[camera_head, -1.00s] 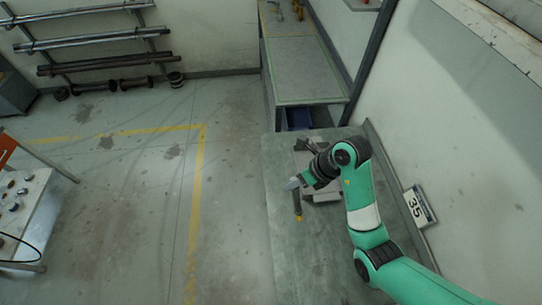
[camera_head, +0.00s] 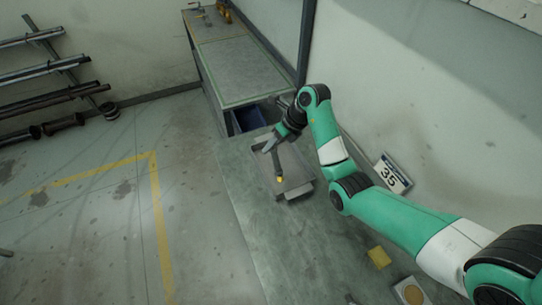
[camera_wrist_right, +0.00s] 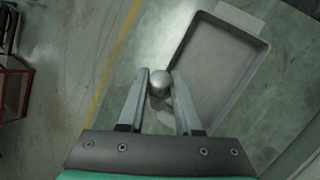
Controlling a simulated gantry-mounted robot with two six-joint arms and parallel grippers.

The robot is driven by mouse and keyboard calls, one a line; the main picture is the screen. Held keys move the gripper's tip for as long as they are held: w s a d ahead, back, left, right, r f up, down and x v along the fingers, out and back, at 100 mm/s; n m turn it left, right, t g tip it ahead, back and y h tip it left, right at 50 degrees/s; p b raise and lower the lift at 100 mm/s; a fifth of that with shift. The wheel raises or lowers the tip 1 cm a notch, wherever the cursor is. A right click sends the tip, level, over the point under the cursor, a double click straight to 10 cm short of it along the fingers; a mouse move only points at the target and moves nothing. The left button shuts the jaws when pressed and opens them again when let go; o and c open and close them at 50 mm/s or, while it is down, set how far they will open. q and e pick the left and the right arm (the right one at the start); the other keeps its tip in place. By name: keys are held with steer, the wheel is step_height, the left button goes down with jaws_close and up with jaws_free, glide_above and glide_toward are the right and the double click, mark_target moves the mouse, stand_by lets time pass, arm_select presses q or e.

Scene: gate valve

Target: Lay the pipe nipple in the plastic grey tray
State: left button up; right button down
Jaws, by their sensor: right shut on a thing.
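My right gripper (camera_head: 270,144) is shut on a dark pipe-like piece (camera_head: 278,164) with a yellow lower end, which looks like the pipe nipple. In the right wrist view, my fingertips (camera_wrist_right: 160,84) close on its rounded silver-grey end (camera_wrist_right: 160,80), seen nearly end-on. The grey tray (camera_head: 298,191) lies on the bench below and behind the piece in the head view. In the wrist view the tray (camera_wrist_right: 262,60) looks empty where visible and lies right of the fingertips. How high the piece is above it I cannot tell. My left gripper is not in view.
The grey-green bench top (camera_head: 250,225) is clear at the front. A yellow block (camera_head: 379,257) and a board with a tan disc (camera_head: 411,292) lie near my right arm. A blue bin (camera_head: 249,119) stands beyond the bench. A "35" sign (camera_head: 392,176) is by the wall.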

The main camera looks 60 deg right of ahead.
steer(key=w+d+f+b, duration=0.4)
steer(key=d+f+b, duration=0.1)
steer(key=f, duration=0.5)
steer(key=shift+w+d, duration=0.3)
steer(key=shift+d, duration=0.15)
steer(key=shift+f, duration=0.1)
steer(key=c, duration=0.6)
jaws_free()
